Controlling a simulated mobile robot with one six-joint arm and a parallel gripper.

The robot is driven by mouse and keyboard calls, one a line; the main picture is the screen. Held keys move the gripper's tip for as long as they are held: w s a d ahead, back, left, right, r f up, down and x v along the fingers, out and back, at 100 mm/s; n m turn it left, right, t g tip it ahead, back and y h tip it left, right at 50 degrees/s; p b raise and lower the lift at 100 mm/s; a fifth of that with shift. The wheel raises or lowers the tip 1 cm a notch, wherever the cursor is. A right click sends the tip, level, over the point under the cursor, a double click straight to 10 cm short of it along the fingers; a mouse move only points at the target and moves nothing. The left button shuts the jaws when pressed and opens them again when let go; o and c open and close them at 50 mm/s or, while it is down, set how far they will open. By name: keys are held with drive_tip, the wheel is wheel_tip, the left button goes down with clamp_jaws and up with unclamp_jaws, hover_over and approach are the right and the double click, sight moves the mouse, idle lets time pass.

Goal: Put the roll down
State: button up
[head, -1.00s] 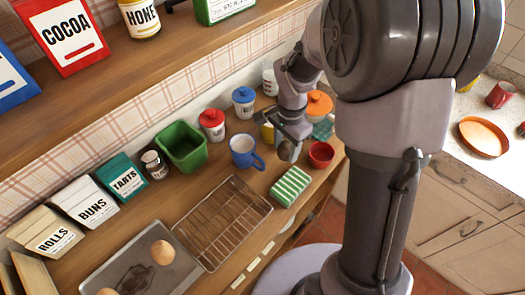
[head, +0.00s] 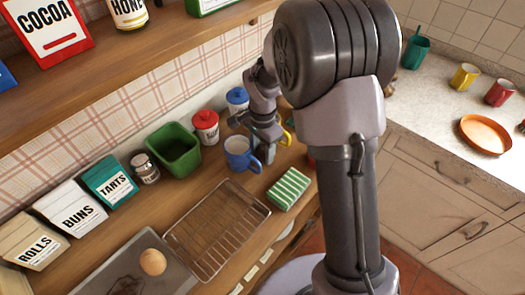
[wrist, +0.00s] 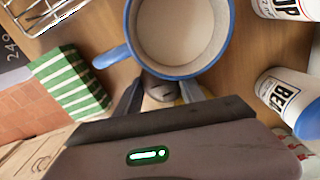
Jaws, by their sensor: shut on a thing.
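My gripper (head: 266,150) is low over the counter, just right of the blue mug (head: 240,153). In the wrist view my gripper (wrist: 160,95) is shut on a small rounded brownish-grey thing, taken as the roll (wrist: 160,91); only a little of it shows between the fingers. The blue-rimmed mug (wrist: 180,35), pale inside, is right beyond the fingertips, its handle to the left. Whether they touch I cannot tell. In the head view the held roll is not clearly seen. Another round brown roll (head: 153,262) lies on the baking tray (head: 178,279).
A wire rack (head: 216,228), a green-striped cloth (head: 289,188) and a green tub (head: 174,150) are around the mug. Red-lidded (head: 206,127) and blue-lidded (head: 237,100) jars stand behind. Boxes labelled ROLLS (head: 30,240), BUNS (head: 71,210) and TARTS (head: 111,181) line the wall.

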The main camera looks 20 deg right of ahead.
drive_tip(key=shift+f, duration=0.15)
drive_tip(key=o, duration=1.4)
drive_tip(key=shift+c, duration=0.2)
